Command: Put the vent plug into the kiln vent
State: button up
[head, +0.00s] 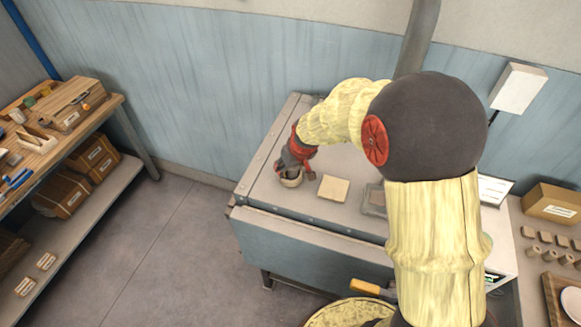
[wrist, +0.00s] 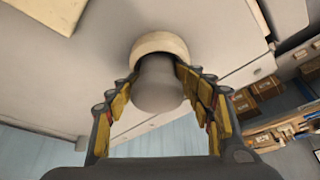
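The vent plug (wrist: 158,85) is a grey, rounded piece between the two fingers of my gripper (wrist: 158,76) in the wrist view. The fingertips meet its sides, one on each side. A cream ring (wrist: 160,41) surrounds the plug's far end, against the pale kiln top. I take this ring to be the kiln vent; how deep the plug sits in it is hidden. In the head view my gripper (head: 293,164) points down over the cream ring (head: 291,181) near the left end of the kiln top (head: 262,183).
A cream square block (head: 333,188) lies right of the ring, with a grey square piece (head: 374,198) beyond it, partly behind my arm. A wooden shelf unit (head: 85,175) with boxes stands at the left. The floor (head: 175,245) between is clear.

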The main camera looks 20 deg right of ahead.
jog(key=shift+o, duration=1.1)
jog(key=shift+s+f, duration=0.25)
jog(key=shift+r, duration=0.1)
jog(key=shift+r, duration=0.45)
jog(key=v, duration=1.1)
